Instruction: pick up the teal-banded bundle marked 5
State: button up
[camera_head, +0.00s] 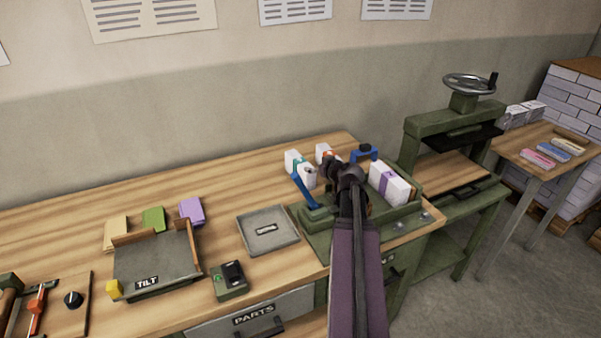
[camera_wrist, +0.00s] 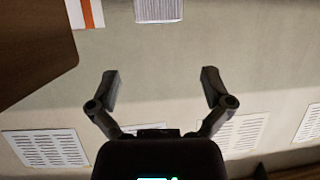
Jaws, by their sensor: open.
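A white bundle with what looks like a teal band (camera_head: 293,161) stands at the back of the workbench, left of the green fixture's far end. Its number is not readable. My gripper (camera_head: 340,168) is in front of the fixture's middle, to the right of that bundle and apart from it. In the wrist view my gripper (camera_wrist: 160,85) is open, with nothing between its fingers. The teal-banded bundle cannot be made out there. An orange-banded bundle (camera_wrist: 88,12) shows at that view's top left, and also in the head view (camera_head: 322,150), partly hidden by my gripper.
A purple-banded bundle (camera_head: 390,182) lies in the green fixture (camera_head: 408,222), right of my arm. A blue lever (camera_head: 303,190) stands by the teal-banded bundle, and a blue clamp (camera_head: 364,152) behind my gripper. A grey tray (camera_head: 268,243) is left. The green press (camera_head: 456,130) rises right.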

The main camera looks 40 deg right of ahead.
aim_at(301, 161)
jog(key=shift+b+x, duration=0.95)
jog(key=shift+x, duration=2)
jog(key=shift+d+f, duration=0.1)
jog(key=shift+b+x, duration=1.05)
jog(key=shift+x, duration=1.55)
jog(key=c, duration=1.4)
